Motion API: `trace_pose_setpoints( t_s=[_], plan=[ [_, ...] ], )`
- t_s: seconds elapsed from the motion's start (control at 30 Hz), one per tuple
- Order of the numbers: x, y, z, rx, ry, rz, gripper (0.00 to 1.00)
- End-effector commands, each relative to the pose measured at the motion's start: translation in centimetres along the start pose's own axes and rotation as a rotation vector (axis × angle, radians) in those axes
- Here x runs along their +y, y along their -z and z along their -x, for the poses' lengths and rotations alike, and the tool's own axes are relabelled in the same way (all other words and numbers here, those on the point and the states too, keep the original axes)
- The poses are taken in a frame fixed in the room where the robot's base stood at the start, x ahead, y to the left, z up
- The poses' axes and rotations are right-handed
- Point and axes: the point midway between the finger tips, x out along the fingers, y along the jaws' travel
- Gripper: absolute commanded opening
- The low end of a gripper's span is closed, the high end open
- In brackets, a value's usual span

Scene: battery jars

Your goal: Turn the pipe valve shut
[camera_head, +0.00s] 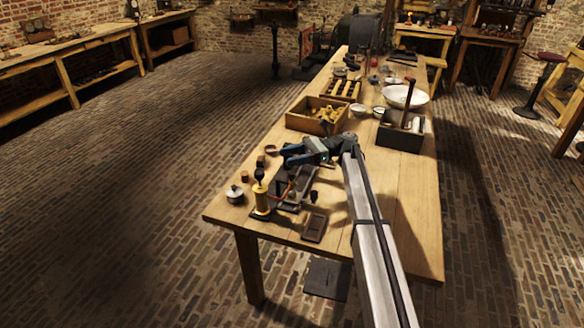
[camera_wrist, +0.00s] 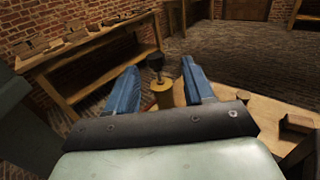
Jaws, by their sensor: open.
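A yellow brass upright cylinder (camera_head: 261,198) with a black knob (camera_head: 259,174) on top stands near the front left of the table; it looks like the pipe valve, though I cannot be sure. My gripper (camera_head: 286,157) is open and empty, with blue fingers, above the table and a little behind and right of the knob. In the wrist view the black knob (camera_wrist: 156,62) and brass body (camera_wrist: 163,84) show between the two open fingers, beyond them. No contact is visible. The knob's turn position is too small to tell.
A dark tray (camera_head: 308,190) with a reddish rod sits right of the cylinder. A lidded grey pot (camera_head: 235,195) stands left of it, and a brown block (camera_head: 314,228) lies in front right. A wooden crate (camera_head: 300,122) and a dark toolbox (camera_head: 400,138) stand farther back.

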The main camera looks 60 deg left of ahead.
Motion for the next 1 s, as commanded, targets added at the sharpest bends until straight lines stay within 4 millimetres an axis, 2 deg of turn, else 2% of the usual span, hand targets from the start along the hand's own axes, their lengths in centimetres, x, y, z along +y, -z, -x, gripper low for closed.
trace_pose_setpoints(
  t_s=[0.1, 0.23, 0.7, 0.87, 1.0],
  plan=[
    [0.0, -1.6, 0.0, 0.001, 0.000, 0.001, 0.52],
    [0.0, -2.7, 0.0, 0.001, 0.000, 0.000, 0.52],
    [0.0, -3.2, 0.2, 0.000, 0.002, 0.000, 0.53],
    [0.6, -2.6, 2.4, -0.002, 0.026, -0.006, 0.53],
    [2.9, -0.4, 5.4, -0.013, 0.065, -0.028, 0.53]
  ],
)
